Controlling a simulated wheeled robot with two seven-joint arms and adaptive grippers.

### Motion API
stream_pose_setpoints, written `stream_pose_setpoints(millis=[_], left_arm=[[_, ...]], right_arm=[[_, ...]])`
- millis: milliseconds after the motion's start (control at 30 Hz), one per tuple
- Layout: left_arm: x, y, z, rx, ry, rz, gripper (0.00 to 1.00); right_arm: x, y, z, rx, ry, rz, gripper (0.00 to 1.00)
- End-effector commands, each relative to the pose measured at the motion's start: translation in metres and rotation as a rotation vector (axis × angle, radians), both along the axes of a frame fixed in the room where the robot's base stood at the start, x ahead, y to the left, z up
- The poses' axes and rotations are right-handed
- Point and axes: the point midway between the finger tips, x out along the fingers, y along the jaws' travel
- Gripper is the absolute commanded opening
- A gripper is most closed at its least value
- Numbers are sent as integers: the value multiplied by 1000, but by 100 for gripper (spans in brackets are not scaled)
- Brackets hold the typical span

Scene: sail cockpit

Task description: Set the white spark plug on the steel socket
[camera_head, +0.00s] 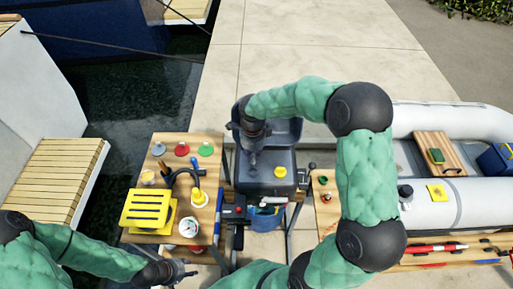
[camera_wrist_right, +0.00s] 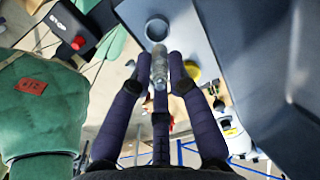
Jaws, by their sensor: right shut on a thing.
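My right gripper (camera_head: 253,158) points down over the dark engine housing. In the right wrist view, my right gripper (camera_wrist_right: 160,75) is shut on a slim pale, glassy-looking thing, which I take for the white spark plug (camera_wrist_right: 160,66). A round, pale-rimmed metal piece (camera_wrist_right: 157,28) shows just past its far end, perhaps the steel socket; I cannot tell whether they touch. In the head view the plug is too small to make out. My left gripper (camera_head: 182,270) is low at the left, apart from the work area, its jaws unclear.
A wooden table (camera_head: 150,237) at the left bears a yellow slatted block (camera_head: 146,208), coloured discs and cups. A control box with a red button (camera_head: 238,210) stands between. A grey inflatable boat (camera_head: 460,200) lies right.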

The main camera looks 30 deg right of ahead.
Motion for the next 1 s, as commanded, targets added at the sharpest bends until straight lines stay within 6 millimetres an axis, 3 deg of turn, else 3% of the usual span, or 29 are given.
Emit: stream_pose_setpoints(millis=[600, 1000], left_arm=[[0, 0, -28, 0, 1, 1, 40], [0, 0, -31, 0, 0, 1, 40]], right_arm=[[-1, 1, -50, 2, 1, 1, 0], [0, 1, -56, 1, 0, 2, 0]])
